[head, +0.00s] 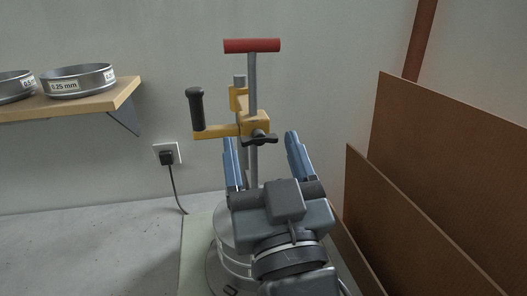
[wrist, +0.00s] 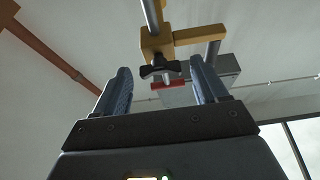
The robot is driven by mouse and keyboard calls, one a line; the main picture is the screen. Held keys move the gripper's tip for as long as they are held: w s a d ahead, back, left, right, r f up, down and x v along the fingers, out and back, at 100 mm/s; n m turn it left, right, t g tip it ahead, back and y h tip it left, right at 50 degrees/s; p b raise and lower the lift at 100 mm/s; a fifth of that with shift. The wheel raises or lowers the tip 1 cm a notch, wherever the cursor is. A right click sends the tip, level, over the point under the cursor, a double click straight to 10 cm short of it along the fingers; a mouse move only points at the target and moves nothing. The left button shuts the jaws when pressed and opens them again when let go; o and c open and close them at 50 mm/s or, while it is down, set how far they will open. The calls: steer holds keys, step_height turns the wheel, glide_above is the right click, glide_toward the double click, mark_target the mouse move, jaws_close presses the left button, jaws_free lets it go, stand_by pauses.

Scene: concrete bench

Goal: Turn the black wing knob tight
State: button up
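The black wing knob (head: 259,138) sits on the front of a yellow clamp block (head: 252,122) on an upright steel rod. It also shows in the wrist view (wrist: 160,71), between and beyond my fingertips. My gripper (head: 264,138) is open, its two blue fingers spread wide and pointing up toward the clamp. The fingers do not appear to touch the knob, which looks free of the grip. A red T-handle (head: 252,46) tops the rod. A black hand grip (head: 196,109) stands on the yellow arm left of the clamp. The rod's lower part is hidden behind my gripper.
A metal cylinder (head: 226,246) stands below on a pale green mat (head: 195,250). Brown boards (head: 440,180) lean at the right. A wooden shelf (head: 100,101) with sieves is on the left wall, above a socket with a plug (head: 167,155). The left bench is clear.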

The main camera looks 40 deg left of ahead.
steer(key=c, duration=0.9)
